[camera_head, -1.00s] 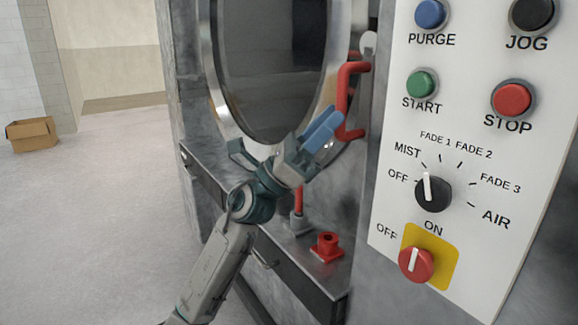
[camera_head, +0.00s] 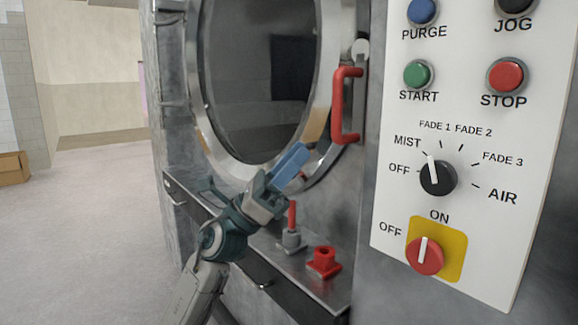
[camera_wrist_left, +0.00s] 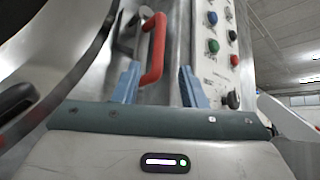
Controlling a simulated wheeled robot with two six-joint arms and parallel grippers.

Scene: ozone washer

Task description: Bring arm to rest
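My left gripper (camera_head: 291,167) has blue fingers and sits in front of the lower rim of the round washer door (camera_head: 262,85). The red door handle (camera_head: 345,104) is above and to the right of it, apart from the fingers. In the left wrist view, the two fingers of the gripper (camera_wrist_left: 159,82) are spread apart with nothing held. The red handle (camera_wrist_left: 155,50) shows beyond them there, between the fingertips. My right gripper is not in view.
The control panel (camera_head: 470,225) stands at the right with buttons and knobs. A metal ledge (camera_head: 318,284) below the door carries a red fitting (camera_head: 324,262) and a red-topped lever (camera_head: 292,228). A cardboard box (camera_head: 12,168) lies far left. The floor at left is clear.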

